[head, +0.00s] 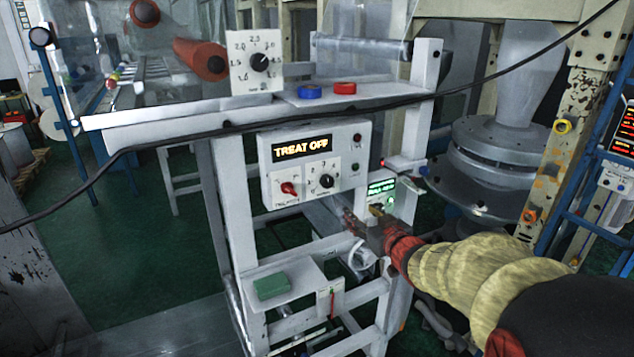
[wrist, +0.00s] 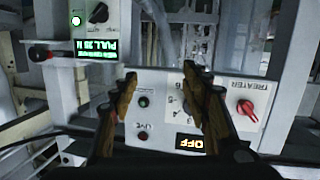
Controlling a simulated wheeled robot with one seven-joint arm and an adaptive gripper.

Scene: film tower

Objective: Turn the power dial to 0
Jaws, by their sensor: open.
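The power dial (head: 327,181) is a black knob on a white numbered plate, on the front of the treater box (head: 265,172). I cannot tell its pointer's setting. The box's display reads TREAT OFF, and a red treater knob (head: 289,188) sits left of the dial. My gripper (head: 362,213) is open and empty, below and right of the dial, apart from it. In the wrist view, which sees the panel upside down, my open gripper (wrist: 162,72) spans the box's front (wrist: 157,88). Its right finger covers most of the dial plate, and the knob is hidden; the red knob (wrist: 245,108) shows.
Another dial plate (head: 242,75) stands on the upper beam beside a blue and a red tape roll (head: 345,88). A black cable crosses the head view.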

